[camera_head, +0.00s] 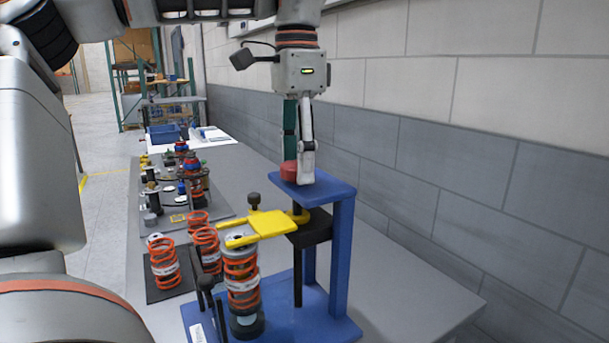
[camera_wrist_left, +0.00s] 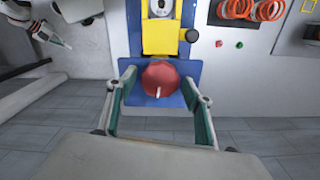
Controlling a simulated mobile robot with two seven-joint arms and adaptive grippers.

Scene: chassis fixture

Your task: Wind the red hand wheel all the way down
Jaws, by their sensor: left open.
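The red hand wheel (camera_head: 289,172) sits on the top plate of a blue press stand (camera_head: 343,260). My left gripper (camera_head: 301,170) points down over it, its fingertips at wheel height. In the left wrist view the round wheel (camera_wrist_left: 163,76), with a small pale pin, lies between the two spread fingers of my left gripper (camera_wrist_left: 159,90), with gaps on both sides. Below the plate, a yellow fork (camera_head: 268,224) on a black carriage (camera_head: 310,229) lies over an orange spring strut (camera_head: 241,280). An arm end, apparently my right gripper (camera_wrist_left: 48,36), shows small at the wrist view's upper left.
More orange springs (camera_head: 164,262) stand on a dark mat left of the stand. Several small parts sit on a board (camera_head: 205,208) behind them. A block wall (camera_head: 460,170) runs close along the right. The grey table (camera_head: 415,295) is bare right of the stand.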

